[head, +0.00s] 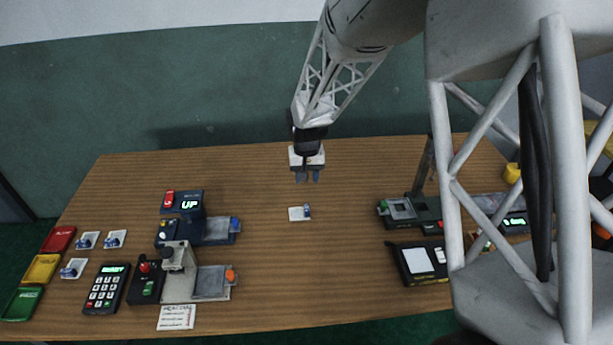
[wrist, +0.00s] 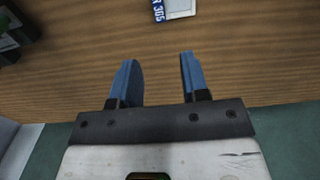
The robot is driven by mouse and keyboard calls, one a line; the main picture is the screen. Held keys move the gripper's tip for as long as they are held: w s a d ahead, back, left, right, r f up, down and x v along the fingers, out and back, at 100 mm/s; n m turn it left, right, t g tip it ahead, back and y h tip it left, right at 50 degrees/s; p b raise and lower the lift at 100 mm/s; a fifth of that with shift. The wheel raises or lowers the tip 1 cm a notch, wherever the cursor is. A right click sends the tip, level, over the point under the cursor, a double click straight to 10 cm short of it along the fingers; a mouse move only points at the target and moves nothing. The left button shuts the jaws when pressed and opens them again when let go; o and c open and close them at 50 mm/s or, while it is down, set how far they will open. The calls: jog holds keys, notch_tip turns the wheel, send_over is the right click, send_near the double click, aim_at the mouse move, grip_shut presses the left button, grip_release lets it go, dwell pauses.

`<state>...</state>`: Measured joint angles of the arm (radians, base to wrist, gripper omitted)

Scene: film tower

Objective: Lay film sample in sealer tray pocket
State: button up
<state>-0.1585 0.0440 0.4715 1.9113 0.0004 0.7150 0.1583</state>
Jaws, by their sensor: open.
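A small white film sample (head: 299,213) with a blue tab lies flat on the wooden table, near its middle. Its near part shows at the top edge of the wrist view (wrist: 174,10), with a blue strip and printed characters. My gripper (head: 307,178) is open and empty above the table, behind the sample and apart from it. Its two blue fingers show in the wrist view (wrist: 158,62) with bare wood between them. Trays show on a blue unit (head: 218,230) reading "UP", on a press (head: 210,282) with an orange knob, and on a unit (head: 402,209) at right. I cannot tell which is the sealer.
Red (head: 58,239), yellow (head: 42,268) and green (head: 21,304) bins stand at the left edge, near several white pieces (head: 113,239). A keypad (head: 106,289) and a card (head: 176,317) lie in front. A black device (head: 421,262) stands at right. The table's middle is mostly clear.

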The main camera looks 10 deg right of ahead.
dwell(0.4)
jog(key=s+d+r+t, duration=0.1)
jog(key=s+d+r, duration=0.4)
jog(key=s+r, duration=0.65)
jog(key=s+d+r+t, duration=0.1)
jog(key=s+d+r, duration=0.3)
jog(key=s+r, duration=0.75)
jog(key=s+d, duration=0.2)
jog(key=s, duration=1.1)
jog(key=shift+s+f+t, duration=0.3)
jog(key=shift+s, duration=0.05)
jog(key=o, duration=0.6)
jog(key=shift+w, duration=0.15)
